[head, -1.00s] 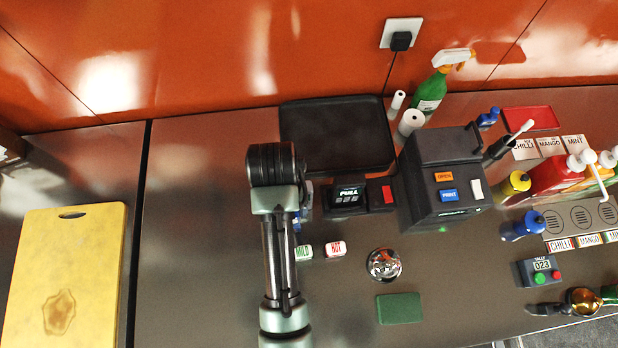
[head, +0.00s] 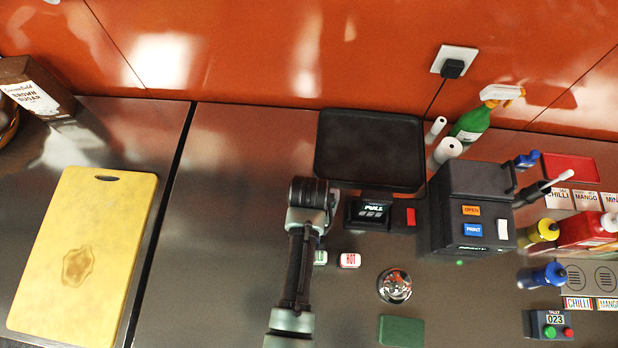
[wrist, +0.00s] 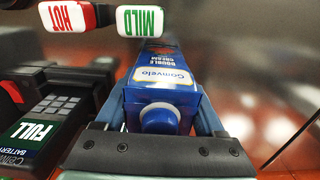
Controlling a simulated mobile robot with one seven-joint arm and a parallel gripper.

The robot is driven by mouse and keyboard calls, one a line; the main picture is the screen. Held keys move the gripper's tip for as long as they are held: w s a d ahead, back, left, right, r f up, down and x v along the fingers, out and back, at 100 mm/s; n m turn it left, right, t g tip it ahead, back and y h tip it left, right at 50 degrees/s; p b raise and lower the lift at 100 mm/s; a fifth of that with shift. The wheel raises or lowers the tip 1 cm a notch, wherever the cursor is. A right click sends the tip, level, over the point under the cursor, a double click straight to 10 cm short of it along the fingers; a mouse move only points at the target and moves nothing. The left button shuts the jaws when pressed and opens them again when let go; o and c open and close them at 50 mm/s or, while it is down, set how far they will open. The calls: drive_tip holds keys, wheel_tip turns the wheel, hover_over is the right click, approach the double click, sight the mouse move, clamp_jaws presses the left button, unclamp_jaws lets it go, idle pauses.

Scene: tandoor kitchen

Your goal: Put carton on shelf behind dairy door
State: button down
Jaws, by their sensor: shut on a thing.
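The carton (wrist: 160,80) is blue, with a white label reading "Comvelo" and "Double Cream" and a round blue cap towards the camera. In the wrist view my gripper (wrist: 163,105) is shut on it, with a finger along each side. In the head view my arm comes up from the lower middle over the counter, and its links hide the gripper and most or all of the carton. No dairy door or shelf shows in either view.
A printer (head: 470,210) stands to the right. A yellow board (head: 85,250) lies left; the counter (head: 220,220) between is clear.

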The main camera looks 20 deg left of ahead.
drive_tip(key=shift+f, duration=0.15)
unclamp_jaws()
